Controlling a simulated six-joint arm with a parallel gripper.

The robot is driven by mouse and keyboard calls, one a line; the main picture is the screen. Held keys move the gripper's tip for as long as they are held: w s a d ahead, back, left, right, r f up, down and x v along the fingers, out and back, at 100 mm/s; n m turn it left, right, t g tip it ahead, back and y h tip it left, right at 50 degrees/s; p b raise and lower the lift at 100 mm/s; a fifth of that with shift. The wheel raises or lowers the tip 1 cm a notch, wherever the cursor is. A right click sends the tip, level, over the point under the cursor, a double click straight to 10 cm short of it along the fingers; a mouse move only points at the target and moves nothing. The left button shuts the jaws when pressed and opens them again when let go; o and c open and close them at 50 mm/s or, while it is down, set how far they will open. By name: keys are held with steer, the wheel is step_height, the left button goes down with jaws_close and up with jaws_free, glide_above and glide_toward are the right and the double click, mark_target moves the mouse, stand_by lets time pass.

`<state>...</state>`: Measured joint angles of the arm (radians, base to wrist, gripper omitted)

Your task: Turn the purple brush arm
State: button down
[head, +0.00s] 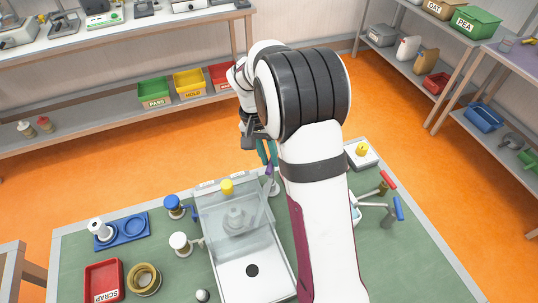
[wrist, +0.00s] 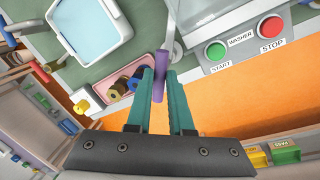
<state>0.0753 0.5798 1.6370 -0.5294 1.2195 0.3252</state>
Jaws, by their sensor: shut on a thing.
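The purple brush arm (wrist: 161,62) shows in the wrist view between the two teal fingers of my gripper (wrist: 161,75), its purple end running down between them. My gripper is shut on it. From there the brush arm runs up the picture, turning greyish, beside the washer panel. In the head view my gripper (head: 266,152) is at the back edge of the green table, and only a bit of purple (head: 269,169) shows under the fingers. My own arm hides part of that area.
The washer panel has a green START button (wrist: 216,51) and a red STOP button (wrist: 271,27). A clear-walled washer basin (head: 253,270) stands mid-table. A blue-knobbed valve (head: 173,203) and white-knobbed valve (head: 180,241) stand left of it. A red SCRAP bin (head: 103,281) is front left.

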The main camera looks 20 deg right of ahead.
steer(key=n, duration=0.4)
steer(key=shift+s+t, duration=0.1)
steer(key=shift+t, duration=0.2)
steer(key=shift+d+n+t, duration=0.1)
steer(key=shift+n+t, duration=0.2)
steer(key=shift+n, duration=1.2)
steer(key=c, duration=0.8)
jaws_free()
steer(key=shift+s, duration=0.1)
steer(key=a+r, duration=0.1)
steer(key=r, duration=0.4)
steer(key=a+r, duration=0.1)
steer(key=r, duration=0.4)
steer(key=a+r, duration=0.1)
steer(key=r, duration=0.4)
steer(key=shift+r, duration=0.3)
